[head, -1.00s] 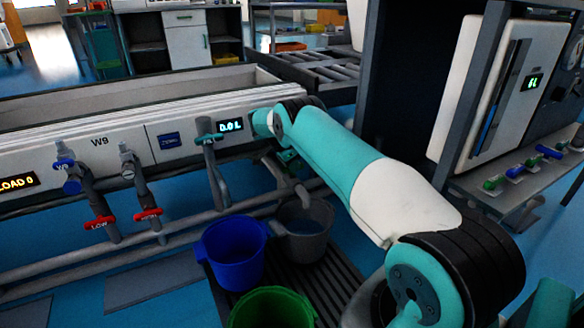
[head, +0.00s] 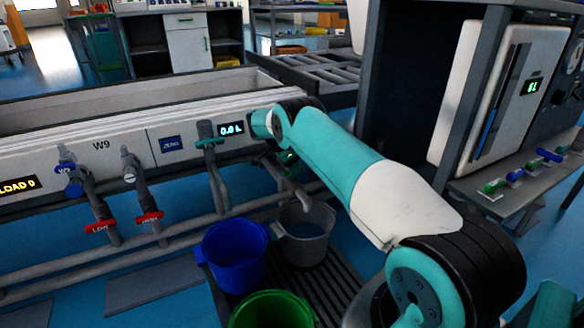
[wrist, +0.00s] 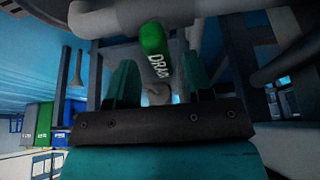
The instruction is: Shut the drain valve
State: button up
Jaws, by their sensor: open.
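The drain valve's green handle, marked DRAIN (wrist: 153,42), shows in the upper middle of the wrist view, beside a grey pipe. My gripper (wrist: 160,68) is open, with one teal finger on each side of the handle's line. The handle's near end lies between the fingertips or just beyond them; I cannot tell the depth. No finger visibly touches it. In the head view my arm reaches to the front of the trough and largely hides the gripper and valve. A grey drain spout (head: 299,196) shows below the arm.
A grey bucket (head: 304,245) stands under the spout, with a blue bucket (head: 234,262) and a green bucket (head: 271,310) beside it. Red-handled valves (head: 150,217) and a teal-handled tap (head: 209,142) are to the left. A display (head: 231,129) reads 0.0 L.

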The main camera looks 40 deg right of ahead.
jog(key=p+v, duration=0.6)
jog(key=v, duration=1)
jog(key=shift+p, duration=0.35)
jog(key=shift+a+r, duration=0.1)
jog(key=shift+a, duration=0.1)
jog(key=s+a+r+n+t+y+p, duration=0.15)
jog(key=s+a+r+n, duration=0.35)
jog(key=a+r+n, duration=0.5)
jog(key=s+a+r+n+t+y, duration=0.15)
jog(key=s+a+r+n, duration=0.35)
jog(key=a+r, duration=0.55)
jog(key=s+a+n+g+y, duration=0.15)
jog(key=s+a+n, duration=0.3)
jog(key=s, duration=0.65)
jog(key=s+a+r+n+y+p, duration=0.15)
jog(key=s+a+n, duration=0.35)
jog(key=s, duration=0.5)
jog(key=s+a+n+y, duration=0.2)
jog(key=s+a+n, duration=0.3)
jog(key=s, duration=0.6)
notch_tip(320, 180, up, 38)
jog(key=m+p, duration=0.1)
jog(key=p, duration=3.6)
jog(key=shift+w+a+p, duration=0.3)
jog(key=shift+a+p, duration=0.1)
jog(key=shift+m, duration=0.25)
